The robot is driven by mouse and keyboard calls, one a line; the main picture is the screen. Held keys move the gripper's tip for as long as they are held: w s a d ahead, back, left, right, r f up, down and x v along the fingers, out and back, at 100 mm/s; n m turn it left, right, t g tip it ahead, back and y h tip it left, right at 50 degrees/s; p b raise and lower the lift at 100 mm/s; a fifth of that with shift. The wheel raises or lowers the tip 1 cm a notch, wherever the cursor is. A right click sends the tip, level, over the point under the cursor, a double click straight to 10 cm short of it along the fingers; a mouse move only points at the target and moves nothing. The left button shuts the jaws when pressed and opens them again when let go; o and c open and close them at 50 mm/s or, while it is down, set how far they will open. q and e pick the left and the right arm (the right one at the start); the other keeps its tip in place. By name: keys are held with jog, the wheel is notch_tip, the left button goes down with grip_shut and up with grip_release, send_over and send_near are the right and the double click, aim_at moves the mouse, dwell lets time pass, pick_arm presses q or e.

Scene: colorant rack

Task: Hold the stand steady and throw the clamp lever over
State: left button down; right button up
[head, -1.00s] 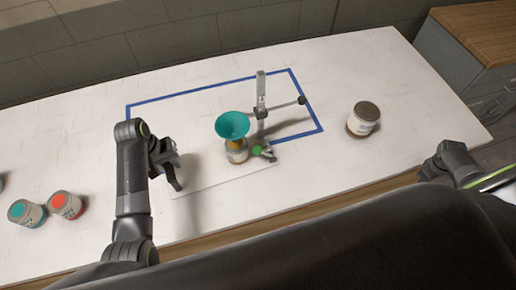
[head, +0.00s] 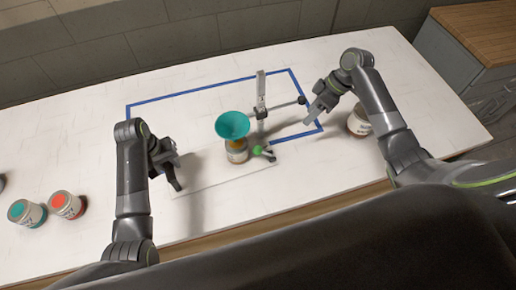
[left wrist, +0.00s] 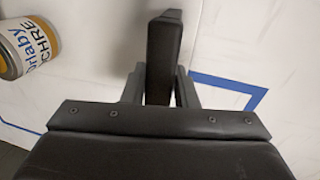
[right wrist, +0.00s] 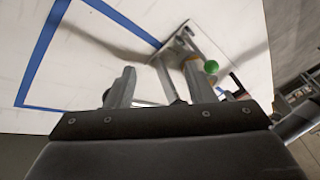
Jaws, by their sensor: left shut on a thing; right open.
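The stand (head: 261,95) is a grey upright post with a side rod ending in a dark knob (head: 301,100). Its thin pale base plate (head: 205,181) lies on the table. A green knob (head: 258,150) low by the post looks like the clamp lever's end; it also shows in the right wrist view (right wrist: 211,67). My left gripper (head: 177,184) is shut at the left end of the base plate; the contact itself is hidden. My right gripper (head: 309,122) is open and empty, above the table to the right of the post, apart from the lever.
A teal funnel (head: 232,125) sits over a tin (head: 237,152) beside the post. Another tin (head: 358,122) stands behind my right arm. Teal-topped (head: 27,213) and red-topped (head: 66,205) tins stand at the left.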

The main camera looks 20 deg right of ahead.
aim_at(260, 147)
jog(key=s+a+r+n, duration=0.2)
jog(key=a, duration=0.4)
jog(key=s+a+r+n, duration=0.1)
jog(key=s+a+r, duration=0.1)
jog(key=a, duration=0.5)
jog(key=a+f, duration=0.1)
jog(key=f, duration=0.3)
jog(key=a+f+n, duration=0.1)
jog(key=a+f, duration=0.1)
jog(key=f, duration=0.2)
jog(key=w+a+f+n, duration=0.1)
jog(key=f, duration=0.3)
jog(key=shift+a+f+h, duration=0.3)
jog(key=shift+a+h, duration=0.1)
grip_shut()
